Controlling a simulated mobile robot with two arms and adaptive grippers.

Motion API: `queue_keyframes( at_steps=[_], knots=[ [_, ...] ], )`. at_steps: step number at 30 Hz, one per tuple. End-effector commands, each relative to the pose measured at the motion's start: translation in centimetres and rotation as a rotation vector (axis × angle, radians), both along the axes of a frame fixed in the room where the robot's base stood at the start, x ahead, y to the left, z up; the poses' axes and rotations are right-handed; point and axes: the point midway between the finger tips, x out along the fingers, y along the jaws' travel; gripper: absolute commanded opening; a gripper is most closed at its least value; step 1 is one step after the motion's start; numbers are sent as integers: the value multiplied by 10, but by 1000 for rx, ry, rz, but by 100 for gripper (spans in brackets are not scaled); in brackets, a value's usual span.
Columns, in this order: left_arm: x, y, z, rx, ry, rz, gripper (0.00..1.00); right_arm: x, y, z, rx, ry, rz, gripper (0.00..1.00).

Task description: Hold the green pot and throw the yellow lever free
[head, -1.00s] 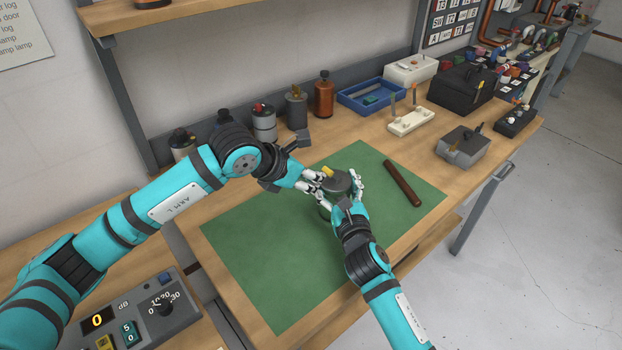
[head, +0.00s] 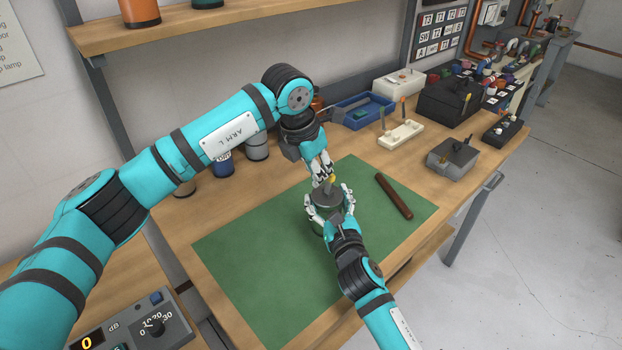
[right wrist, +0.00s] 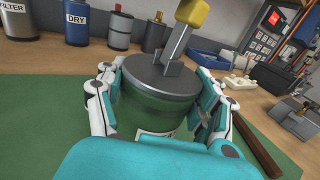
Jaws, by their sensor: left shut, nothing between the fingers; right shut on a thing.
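The green pot (head: 326,197) with a grey lid is over the green mat; its body shows in the right wrist view (right wrist: 152,110). My right gripper (head: 329,199) is shut on the pot, with fingers on both sides of it. The yellow lever (head: 333,179) rises from the lid. In the right wrist view its yellow-capped grey bar (right wrist: 184,30) stands up, tilted to the right. My left gripper (head: 322,178) is shut and empty, just beside the lever's yellow end in the head view. I cannot tell whether they touch.
A dark brown rod (head: 394,197) lies on the mat (head: 260,260) to the right. A grey box (head: 452,155), a white holder (head: 400,134) and a blue tray (head: 363,110) stand behind. Canisters line the back. The mat's front left is clear.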

Motion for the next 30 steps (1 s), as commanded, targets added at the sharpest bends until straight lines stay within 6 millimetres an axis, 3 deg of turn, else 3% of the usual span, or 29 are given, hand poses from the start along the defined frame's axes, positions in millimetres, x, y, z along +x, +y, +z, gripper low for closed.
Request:
queue_keyframes(
  at_steps=[13,30],
  knots=[
    [18,-18,5,23,22,0,0,-1,1,-1,0,2,1,18],
    [18,-20,5,21,23,-2,0,-1,1,-1,1,1,2,18]
  ],
)
